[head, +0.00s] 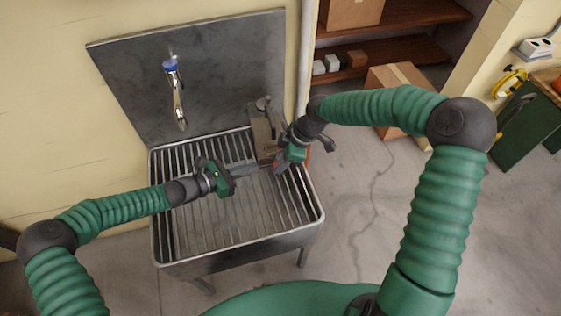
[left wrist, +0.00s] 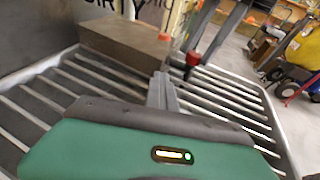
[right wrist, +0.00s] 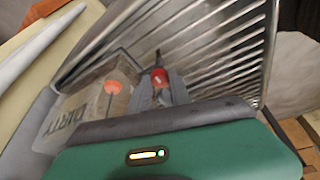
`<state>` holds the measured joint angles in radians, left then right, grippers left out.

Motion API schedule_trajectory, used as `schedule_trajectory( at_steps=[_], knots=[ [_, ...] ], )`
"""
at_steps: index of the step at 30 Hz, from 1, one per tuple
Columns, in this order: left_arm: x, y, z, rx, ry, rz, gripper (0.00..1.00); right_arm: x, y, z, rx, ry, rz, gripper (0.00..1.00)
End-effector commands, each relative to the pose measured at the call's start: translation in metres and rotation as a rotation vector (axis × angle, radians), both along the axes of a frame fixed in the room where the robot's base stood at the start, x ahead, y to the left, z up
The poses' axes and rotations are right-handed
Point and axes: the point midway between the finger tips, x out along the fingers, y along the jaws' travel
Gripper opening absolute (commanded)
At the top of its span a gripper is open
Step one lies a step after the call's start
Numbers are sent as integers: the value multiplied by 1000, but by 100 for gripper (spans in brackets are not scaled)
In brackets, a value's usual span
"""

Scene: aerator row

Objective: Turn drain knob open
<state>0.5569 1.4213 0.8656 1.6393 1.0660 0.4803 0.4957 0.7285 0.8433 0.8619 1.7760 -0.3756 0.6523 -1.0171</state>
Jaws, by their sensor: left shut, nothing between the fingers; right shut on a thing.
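My right gripper (head: 279,164) reaches over the right side of the slatted sink (head: 312,212). In the right wrist view its fingers (right wrist: 156,92) are shut on a small red piece (right wrist: 158,74), which also shows in the left wrist view (left wrist: 193,60). I cannot tell whether this piece is the drain knob. An orange disc on a thin stem (right wrist: 115,87) shows against a box marked "DIRTY" (right wrist: 62,118). My left gripper (head: 246,170) is shut and empty over the slats, its fingertips (left wrist: 161,85) close to the red piece.
A tap with a blue cap (head: 170,65) is on the grey backsplash (head: 225,70). The tan box (head: 260,130) stands at the sink's back right corner. Cartons (head: 385,75) and shelves (head: 420,50) are behind at right. The sink's front slats are clear.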

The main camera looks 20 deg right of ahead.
Motion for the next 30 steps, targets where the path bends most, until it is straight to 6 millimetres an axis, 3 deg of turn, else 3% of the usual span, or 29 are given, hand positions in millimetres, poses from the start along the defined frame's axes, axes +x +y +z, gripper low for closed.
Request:
schedule_trajectory(
  at_steps=[20,21,25,30],
  knots=[
    [0,0,0,0,0,0,0,1,-1,0,0,-2,60,0],
    [0,0,0,0,0,0,0,1,-1,0,0,-2,60,30],
    [0,0,0,0,0,0,0,1,0,0,0,-2,59,46],
    [0,0,0,0,0,0,0,1,0,0,0,-2,59,46]
  ],
)
